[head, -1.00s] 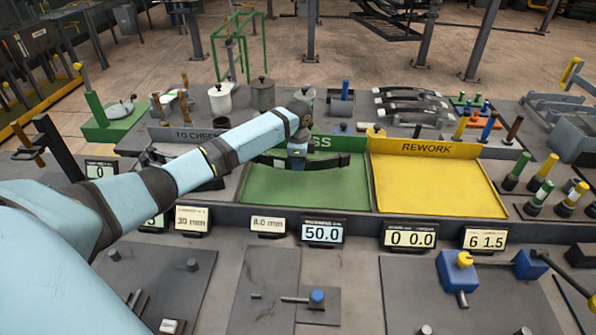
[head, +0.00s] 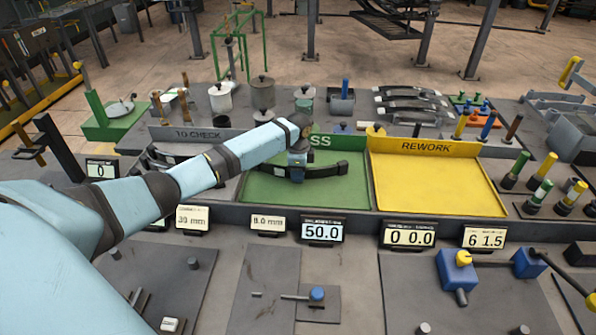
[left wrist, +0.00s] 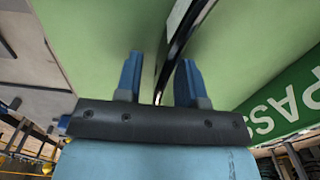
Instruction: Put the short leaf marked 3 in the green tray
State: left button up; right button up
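The green tray (head: 270,192), with a PASS sign, is at the centre of the head view. A dark, curved leaf (head: 328,171) is in it, low over or on its floor; exact contact is hard to tell. The number 3 cannot be read. My left gripper (head: 298,172) is over the leaf's middle. In the left wrist view, its blue fingers (left wrist: 158,72) stand apart on either side of the leaf (left wrist: 179,42), with green showing between the left finger and the leaf. A pale label shows on the leaf. My right gripper is out of view.
The yellow REWORK tray (head: 430,185) adjoins on the right and is empty. The TO CHECK area (head: 190,134) is behind my left arm. Several dark leaves (head: 410,103) lie on a rack behind. Number displays (head: 322,230) line the front ledge.

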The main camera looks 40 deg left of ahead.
pick_arm(q)
jog(key=shift+r, duration=0.1)
notch_tip(320, 180, up, 12)
jog(key=b, duration=0.1)
jog(key=shift+b, duration=0.4)
dwell(0.4)
